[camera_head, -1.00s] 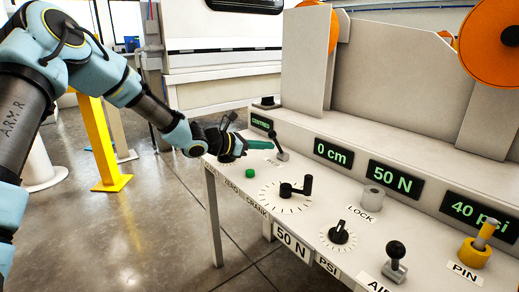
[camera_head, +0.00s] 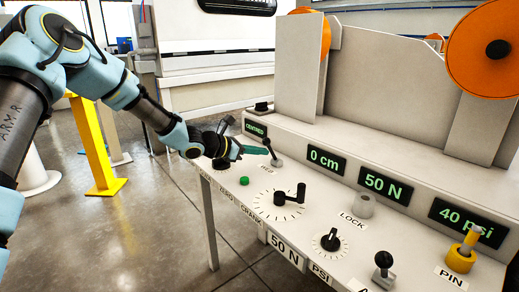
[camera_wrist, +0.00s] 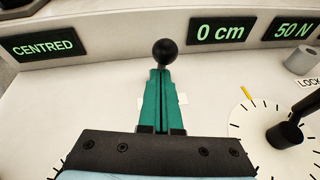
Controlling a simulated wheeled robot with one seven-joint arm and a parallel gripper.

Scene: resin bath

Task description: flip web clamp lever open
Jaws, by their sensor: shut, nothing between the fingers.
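The web clamp lever has a black ball knob (camera_head: 266,141) on a short stem and a grey base (camera_head: 277,162), at the far left of the sloping panel. It leans up and left in the head view. My gripper (camera_head: 265,151) is shut and empty, its teal fingers pointing at the lever from the left. In the wrist view the knob (camera_wrist: 165,52) stands just beyond the fingertips (camera_wrist: 160,73), nearly in line with them. The fingers hide most of the stem and base there. I cannot tell whether the fingertips touch the stem.
A CENTRED display (camera_head: 256,129) is behind the lever. A green button (camera_head: 244,181) and a black crank (camera_head: 290,197) are on the near side, with a LOCK cylinder (camera_head: 364,206) to the right. A yellow post (camera_head: 98,150) stands on the floor at left.

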